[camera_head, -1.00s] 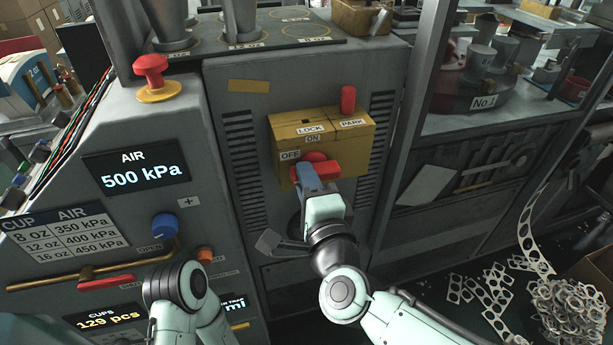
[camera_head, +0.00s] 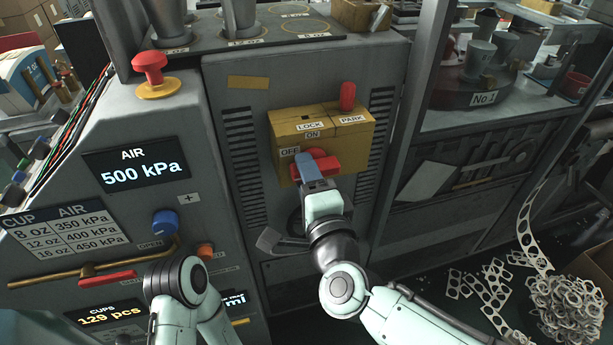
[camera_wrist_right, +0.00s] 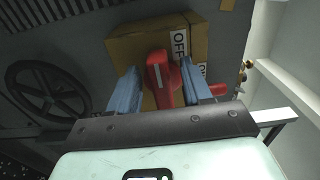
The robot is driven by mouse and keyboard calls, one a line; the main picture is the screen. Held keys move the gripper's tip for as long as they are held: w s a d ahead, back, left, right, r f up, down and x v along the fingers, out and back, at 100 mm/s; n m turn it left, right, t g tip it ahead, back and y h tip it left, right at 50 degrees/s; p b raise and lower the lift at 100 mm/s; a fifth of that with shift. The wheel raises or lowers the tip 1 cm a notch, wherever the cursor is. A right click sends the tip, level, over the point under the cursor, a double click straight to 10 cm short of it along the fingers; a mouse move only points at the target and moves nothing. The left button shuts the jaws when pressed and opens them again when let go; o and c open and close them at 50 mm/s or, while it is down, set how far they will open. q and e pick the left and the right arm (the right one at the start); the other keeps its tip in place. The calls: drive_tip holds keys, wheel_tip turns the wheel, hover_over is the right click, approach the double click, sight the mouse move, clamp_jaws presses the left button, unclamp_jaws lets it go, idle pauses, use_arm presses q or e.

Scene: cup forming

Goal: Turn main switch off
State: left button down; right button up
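The main switch is a red handle (camera_head: 328,166) on the front of a yellow box (camera_head: 356,140) labelled LOCK, PARK, ON and OFF. My right gripper (camera_head: 314,162) is at the handle, just below the OFF and ON labels. In the right wrist view, its two blue fingers (camera_wrist_right: 158,70) stand apart on either side of the red handle (camera_wrist_right: 160,82). A gap shows on the left of the handle; the right finger is very close to it. In the head view a finger hides part of the handle. Only a link of my left arm shows; its gripper is out of view.
A red peg (camera_head: 347,97) stands on the box by PARK. A red mushroom button (camera_head: 150,66), a blue knob (camera_head: 165,222) and the AIR display (camera_head: 137,165) are to the left. A dark handwheel (camera_wrist_right: 48,92) shows in the wrist view. Metal scrap (camera_head: 562,308) lies lower right.

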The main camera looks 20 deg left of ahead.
drive_tip(key=shift+s, duration=0.1)
drive_tip(key=v, duration=1.3)
drive_tip(key=shift+s+d, duration=0.1)
drive_tip(key=shift+d, duration=0.05)
